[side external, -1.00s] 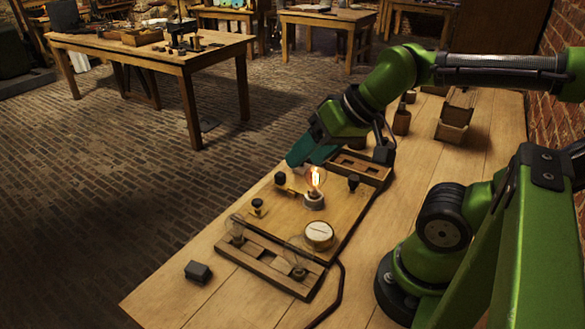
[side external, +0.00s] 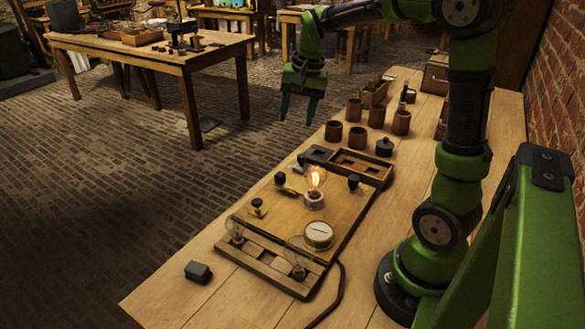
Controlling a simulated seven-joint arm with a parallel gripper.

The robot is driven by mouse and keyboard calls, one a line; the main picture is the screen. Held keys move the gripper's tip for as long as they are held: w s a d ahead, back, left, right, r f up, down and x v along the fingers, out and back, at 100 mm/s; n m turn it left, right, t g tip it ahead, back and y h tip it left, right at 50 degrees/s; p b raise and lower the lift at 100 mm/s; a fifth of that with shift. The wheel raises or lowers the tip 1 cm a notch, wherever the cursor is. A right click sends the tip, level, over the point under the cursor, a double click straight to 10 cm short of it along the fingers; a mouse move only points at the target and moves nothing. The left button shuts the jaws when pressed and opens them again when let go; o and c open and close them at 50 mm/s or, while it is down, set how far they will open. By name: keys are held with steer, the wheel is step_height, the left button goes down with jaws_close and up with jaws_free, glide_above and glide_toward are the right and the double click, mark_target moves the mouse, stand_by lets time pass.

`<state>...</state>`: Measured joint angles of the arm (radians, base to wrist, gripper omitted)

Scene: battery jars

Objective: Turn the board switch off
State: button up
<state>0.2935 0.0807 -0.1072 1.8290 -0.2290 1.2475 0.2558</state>
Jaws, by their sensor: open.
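The wooden board (side external: 290,224) lies on the bench with a glowing bulb (side external: 316,178) in a white socket near its far end. A round white-faced meter (side external: 319,235) sits on its near right part. A small black-handled brass fitting (side external: 281,178), perhaps the switch, is at the far left edge; its exact position is too small to read. Another black-and-brass fitting (side external: 257,205) is nearer, and a black knob (side external: 353,181) is at the right. My gripper (side external: 297,120) is open and empty, pointing down, well above and beyond the board's far end.
A wooden tray (side external: 377,172) adjoins the board's far end. Several brown jars (side external: 355,110) and a dark lidded pot (side external: 384,146) stand beyond. A rack with clear bulbs (side external: 270,265) is along the near edge. A small dark block (side external: 198,271) lies front left.

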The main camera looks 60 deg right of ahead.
mark_target(301, 156)
steer(key=w+d+m+g, duration=0.2)
steer(key=w+d+m, duration=0.1)
steer(key=d+m, duration=0.45)
steer(key=shift+n, duration=0.35)
steer(key=f, duration=1.6)
steer(key=shift+w+d+f, duration=0.2)
steer(key=shift+d+f, duration=0.1)
jaws_close()
